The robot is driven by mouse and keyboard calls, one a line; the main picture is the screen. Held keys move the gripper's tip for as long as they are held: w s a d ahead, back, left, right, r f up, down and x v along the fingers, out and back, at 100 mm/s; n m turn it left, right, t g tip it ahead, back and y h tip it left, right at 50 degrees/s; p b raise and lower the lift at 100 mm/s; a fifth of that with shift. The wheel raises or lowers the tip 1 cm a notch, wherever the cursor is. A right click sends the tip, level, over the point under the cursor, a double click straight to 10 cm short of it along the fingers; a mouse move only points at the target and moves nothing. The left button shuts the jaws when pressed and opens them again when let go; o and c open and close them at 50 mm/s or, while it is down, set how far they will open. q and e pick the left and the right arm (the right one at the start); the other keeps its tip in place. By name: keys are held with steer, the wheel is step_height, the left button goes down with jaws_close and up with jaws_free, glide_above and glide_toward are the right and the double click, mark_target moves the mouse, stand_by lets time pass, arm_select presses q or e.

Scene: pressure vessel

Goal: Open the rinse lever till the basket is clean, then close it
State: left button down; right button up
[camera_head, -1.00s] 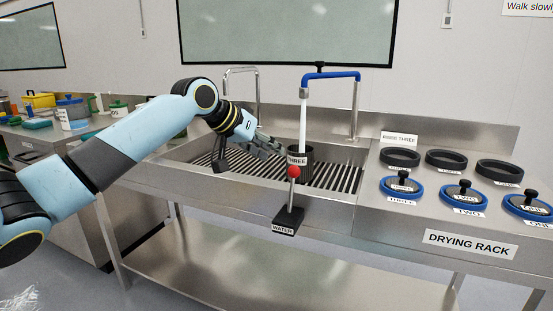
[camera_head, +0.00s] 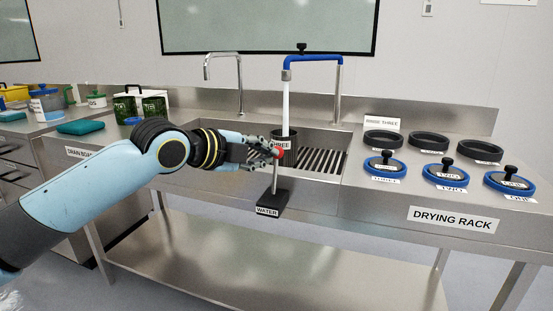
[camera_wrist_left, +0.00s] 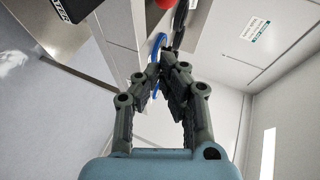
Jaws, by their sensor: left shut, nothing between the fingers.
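The rinse lever (camera_head: 275,170) has a red ball on top and rises from a black base (camera_head: 271,204) labelled WATER on the sink front. It stands upright. A dark basket (camera_head: 284,149) labelled THREE sits in the sink under the blue tap (camera_head: 314,59). White water (camera_head: 286,103) runs from the tap into it. My left gripper (camera_head: 273,150) is shut and empty, right beside the red ball; I cannot tell whether they touch. In the left wrist view the closed fingers (camera_wrist_left: 163,72) show, with the red ball at the top edge. My right gripper is not in view.
The drying rack (camera_head: 400,206) on the right holds black rings and blue-rimmed lids with black knobs. A second, silver tap (camera_head: 223,56) stands at the back left. Green containers and a teal block (camera_head: 86,127) are on the left counter.

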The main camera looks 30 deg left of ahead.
arm_select(q)
steer(key=w+a+f, duration=0.1)
steer(key=w+f, duration=0.2)
steer(key=w, duration=0.4)
steer(key=shift+w+a, duration=0.25)
steer(key=shift+w, duration=0.1)
steer(key=shift+f, duration=0.1)
